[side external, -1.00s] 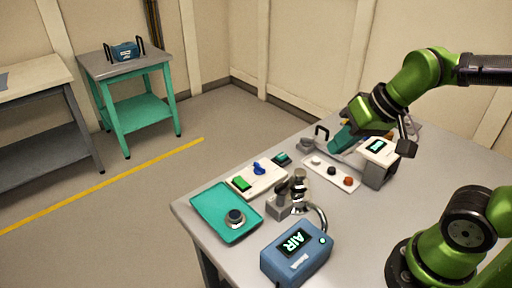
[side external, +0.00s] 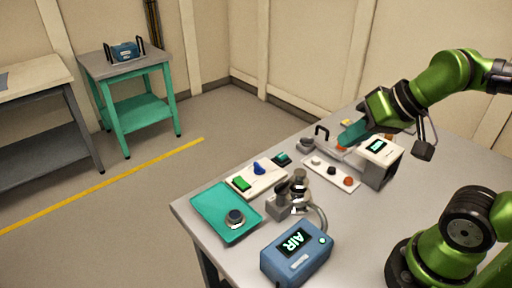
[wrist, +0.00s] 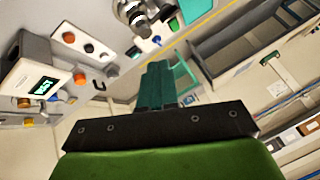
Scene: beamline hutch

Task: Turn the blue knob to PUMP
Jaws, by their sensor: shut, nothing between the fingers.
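The blue knob (side external: 259,169) stands on a white panel (side external: 267,184) near the table's far-left edge, beside a lit green rectangle (side external: 241,183). Its labels are too small to read, so I cannot tell which position it points to. A small blue shape that looks like the knob (wrist: 157,40) shows beyond the fingers in the wrist view. My gripper (side external: 342,139) has teal fingers, shut and empty. It is raised above the back of the table, to the right of the knob and well apart from it. The fingers also show in the wrist view (wrist: 155,80).
A blue box reading AIR (side external: 297,252), a teal tray with a dark round knob (side external: 215,200) and a metal microscope-like device (side external: 281,204) stand nearby. A white strip with several buttons (side external: 322,170) and a white display box (side external: 379,165) lie near my gripper.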

